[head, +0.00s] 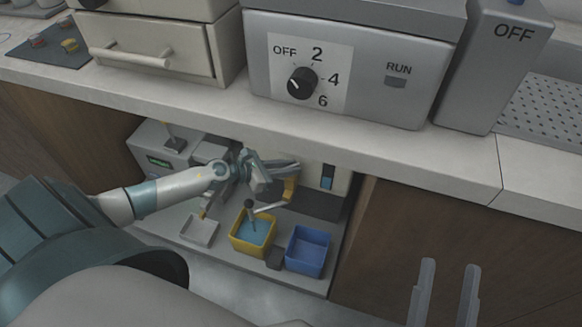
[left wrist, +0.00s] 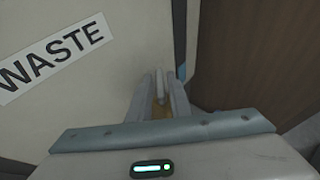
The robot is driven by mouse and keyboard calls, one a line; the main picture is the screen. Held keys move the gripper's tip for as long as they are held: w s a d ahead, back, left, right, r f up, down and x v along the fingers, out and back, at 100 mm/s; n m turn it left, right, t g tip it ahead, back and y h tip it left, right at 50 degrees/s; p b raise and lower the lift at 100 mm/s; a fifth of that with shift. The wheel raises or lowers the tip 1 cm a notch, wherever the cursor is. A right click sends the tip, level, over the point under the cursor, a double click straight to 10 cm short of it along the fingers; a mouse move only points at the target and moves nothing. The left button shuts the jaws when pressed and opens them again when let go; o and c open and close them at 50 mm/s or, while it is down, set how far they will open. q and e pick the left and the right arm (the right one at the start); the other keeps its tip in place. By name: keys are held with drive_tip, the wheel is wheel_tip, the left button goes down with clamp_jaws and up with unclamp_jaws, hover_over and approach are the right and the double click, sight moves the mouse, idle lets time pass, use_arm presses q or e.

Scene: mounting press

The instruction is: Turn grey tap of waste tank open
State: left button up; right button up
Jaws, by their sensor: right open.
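The waste tank (head: 312,180) is a pale box under the counter. Its WASTE label (left wrist: 50,62) fills the left of the left wrist view. My left gripper (head: 284,178) is in front of the tank. In the left wrist view its fingers (left wrist: 158,92) point at the tank front beside the label. A thin grey piece shows between the fingers, with a yellow-brown part below; I cannot tell whether the fingers grip it. A grey rod, perhaps the grey tap (head: 270,208), shows below the gripper in the head view. My right gripper (head: 445,290) is open and empty at the lower right.
A yellow bin (head: 240,243) with blue contents and a blue bin (head: 303,262) stand below the left gripper. A small white tray (head: 200,232) is to their left. The counter edge (head: 300,118) overhangs the recess. Brown cabinet fronts (head: 400,235) flank it.

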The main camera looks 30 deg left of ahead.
use_arm(q)
drive_tip(key=shift+w+d+f, duration=0.15)
drive_tip(key=shift+w+d, duration=0.05)
drive_tip(key=shift+w, duration=0.1)
clamp_jaws()
